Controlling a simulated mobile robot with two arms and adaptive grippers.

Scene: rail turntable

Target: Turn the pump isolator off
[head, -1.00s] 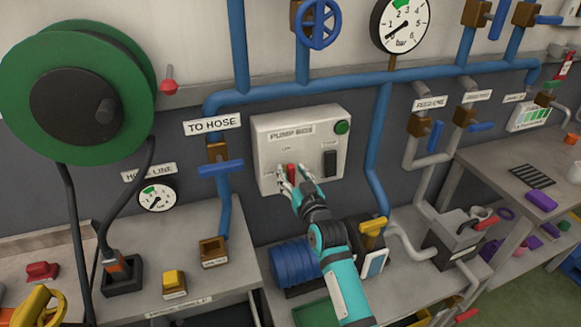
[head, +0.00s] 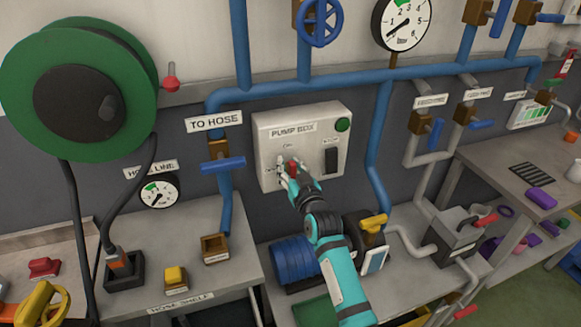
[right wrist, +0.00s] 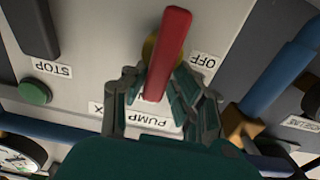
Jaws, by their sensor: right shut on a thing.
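The grey pump box (head: 265,160) is on the wall in the middle of the head view. Its isolator has a red handle (head: 293,166), partly hidden by my right gripper (head: 287,172). In the right wrist view, the red handle (right wrist: 170,45) sits over a yellow hub and leans slightly. My right gripper (right wrist: 157,95) is shut on the handle near one end. The OFF label (right wrist: 206,64) is to the side of the handle; the label at its gripped end is mostly hidden. My left gripper is not in view.
A black switch (head: 331,161) and a green button (head: 342,125) are on the box, right of the handle. A blue valve lever (head: 222,165) is at the left and a blue pipe (head: 376,150) at the right. A bench with a blue motor (head: 294,260) is below.

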